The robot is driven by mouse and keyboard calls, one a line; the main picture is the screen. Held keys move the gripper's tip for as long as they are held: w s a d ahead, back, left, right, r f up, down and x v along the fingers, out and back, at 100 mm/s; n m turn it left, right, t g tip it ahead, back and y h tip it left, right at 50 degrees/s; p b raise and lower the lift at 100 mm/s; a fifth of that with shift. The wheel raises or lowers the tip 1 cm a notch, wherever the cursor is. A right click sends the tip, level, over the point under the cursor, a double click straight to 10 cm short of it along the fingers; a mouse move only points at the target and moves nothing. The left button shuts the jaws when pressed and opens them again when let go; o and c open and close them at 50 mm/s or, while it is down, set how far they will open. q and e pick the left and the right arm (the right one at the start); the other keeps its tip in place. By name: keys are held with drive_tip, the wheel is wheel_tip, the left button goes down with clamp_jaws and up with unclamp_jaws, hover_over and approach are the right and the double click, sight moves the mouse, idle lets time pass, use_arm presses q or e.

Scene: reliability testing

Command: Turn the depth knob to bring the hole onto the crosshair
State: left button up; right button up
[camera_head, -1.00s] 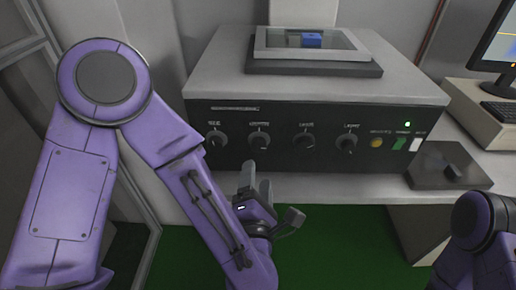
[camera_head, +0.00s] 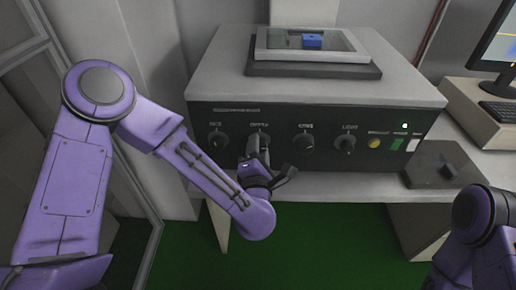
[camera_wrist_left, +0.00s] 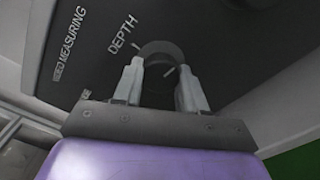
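The depth knob (camera_wrist_left: 163,52) is a dark round knob under the DEPTH label in the left wrist view. My left gripper (camera_wrist_left: 160,70) is open, with one finger on each side of the knob at its near edge. I cannot tell whether the fingers touch it. In the head view my left gripper (camera_head: 258,148) stands in front of the second knob from the left and hides most of it. My right gripper is out of view; only part of my right arm shows at the lower right. The hole and crosshair cannot be made out.
The grey machine (camera_head: 215,85) has other knobs (camera_head: 303,144) on its dark front panel. A blue block (camera_head: 312,41) sits under its framed top window. A monitor (camera_head: 498,40), cut by the frame edge, and a dark control box (camera_head: 425,172) are at right.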

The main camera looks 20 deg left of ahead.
use_arm(q)
drive_tip(key=shift+c, duration=0.4)
drive_tip(key=m+p, duration=0.1)
drive_tip(key=m, duration=0.4)
drive_tip(key=o, duration=1.1)
drive_tip(key=shift+c, duration=0.2)
drive_tip(key=b+v, duration=0.2)
drive_tip(key=v, duration=0.8)
drive_tip(key=shift+s, duration=0.3)
